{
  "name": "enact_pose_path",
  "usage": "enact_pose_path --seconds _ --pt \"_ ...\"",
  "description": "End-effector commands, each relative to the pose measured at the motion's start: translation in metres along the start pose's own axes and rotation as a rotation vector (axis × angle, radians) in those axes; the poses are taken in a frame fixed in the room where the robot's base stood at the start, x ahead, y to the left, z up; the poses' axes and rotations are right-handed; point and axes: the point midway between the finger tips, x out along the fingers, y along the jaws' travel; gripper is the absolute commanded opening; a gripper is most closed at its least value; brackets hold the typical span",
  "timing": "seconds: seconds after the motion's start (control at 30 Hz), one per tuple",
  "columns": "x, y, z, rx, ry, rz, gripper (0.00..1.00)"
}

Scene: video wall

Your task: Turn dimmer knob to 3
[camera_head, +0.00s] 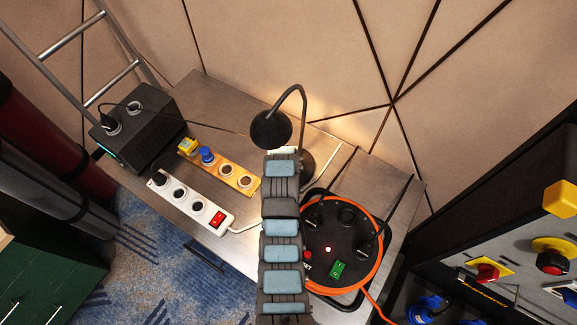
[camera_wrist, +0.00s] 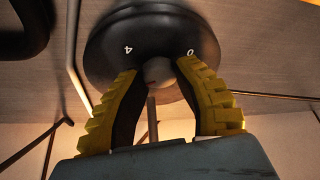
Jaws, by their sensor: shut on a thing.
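The dimmer knob (camera_wrist: 158,71) is a small grey round knob on the dark round base (camera_wrist: 120,32) of the desk lamp in the wrist view. In the head view the black lamp (camera_head: 271,128) with a bent neck stands on the metal table. My arm hides the knob and my gripper there.
An orange-rimmed cable reel (camera_head: 343,262) stands right of my arm. A white power strip (camera_head: 188,198), an orange socket strip (camera_head: 222,172) and a black power box (camera_head: 150,125) lie to the left. The table's back-left surface (camera_head: 212,98) is clear. The wall rises close behind.

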Motion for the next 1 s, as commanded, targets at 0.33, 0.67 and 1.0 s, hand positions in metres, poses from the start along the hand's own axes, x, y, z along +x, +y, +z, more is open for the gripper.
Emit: enact_pose_path --seconds 0.33,0.67,1.0 --pt "0.001 0.0 0.001 -0.001 -0.002 0.0 0.62" --pt "-0.01 0.0 -0.001 -0.001 0.003 -0.001 0.62" --pt "-0.023 0.0 0.032 -0.001 -0.003 -0.001 0.62"
